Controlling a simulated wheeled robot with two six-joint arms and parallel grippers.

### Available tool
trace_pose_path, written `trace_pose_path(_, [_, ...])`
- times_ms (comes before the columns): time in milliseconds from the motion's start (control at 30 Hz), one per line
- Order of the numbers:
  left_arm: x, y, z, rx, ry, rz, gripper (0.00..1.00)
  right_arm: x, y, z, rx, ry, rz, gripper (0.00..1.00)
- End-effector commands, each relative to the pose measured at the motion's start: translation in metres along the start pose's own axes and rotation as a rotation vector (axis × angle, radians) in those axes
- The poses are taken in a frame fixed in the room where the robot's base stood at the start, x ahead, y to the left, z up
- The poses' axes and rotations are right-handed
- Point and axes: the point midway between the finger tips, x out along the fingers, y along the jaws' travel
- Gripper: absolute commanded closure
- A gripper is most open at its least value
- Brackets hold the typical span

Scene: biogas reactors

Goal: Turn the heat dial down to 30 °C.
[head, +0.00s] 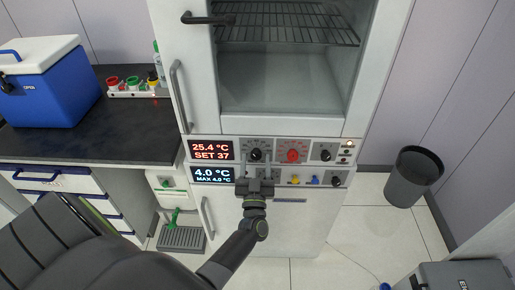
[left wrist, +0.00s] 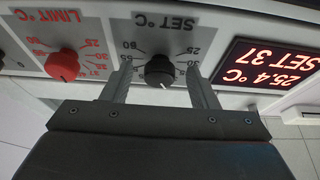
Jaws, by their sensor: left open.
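The heat dial, a black knob (head: 256,155) under the "SET °C" scale, sits on the upper control panel. It also shows in the left wrist view (left wrist: 159,71), where the picture is upside down. The red display (head: 211,150) beside it reads 25.4 °C, SET 37; it shows in the left wrist view too (left wrist: 268,66). My left gripper (head: 256,165) is open and empty at the panel. In the left wrist view its fingers (left wrist: 160,68) stand either side of the black knob, with gaps showing. I cannot tell how deep they reach past the knob's face. My right gripper is not in view.
A red LIMIT knob (head: 292,156) and another black knob (head: 326,155) share the panel. A lower panel has a blue-white display (head: 212,175) reading 4.0 °C. The cabinet above stands open with a wire shelf (head: 290,30). A black bin (head: 413,176) stands right.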

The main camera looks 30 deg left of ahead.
Motion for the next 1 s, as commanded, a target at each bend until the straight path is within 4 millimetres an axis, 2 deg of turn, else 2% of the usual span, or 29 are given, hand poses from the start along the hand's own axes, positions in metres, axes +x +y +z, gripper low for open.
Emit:
trace_pose_path(400, [0.0023, -0.0005, -0.0029, 0.001, 0.0, -0.001, 0.46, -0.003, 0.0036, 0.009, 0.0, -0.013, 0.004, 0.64])
trace_pose_path(733, [0.0023, -0.0004, -0.0028, 0.001, -0.001, -0.001, 0.88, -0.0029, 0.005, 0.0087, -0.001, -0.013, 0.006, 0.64])
trace_pose_path(767, [0.0023, -0.0004, -0.0028, 0.0, -0.001, -0.001, 0.9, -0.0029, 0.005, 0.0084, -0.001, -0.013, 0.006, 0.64])
trace_pose_path(1000, [0.0023, 0.0001, -0.0026, -0.022, -0.001, -0.01, 0.91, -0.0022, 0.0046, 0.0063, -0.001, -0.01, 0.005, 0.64])
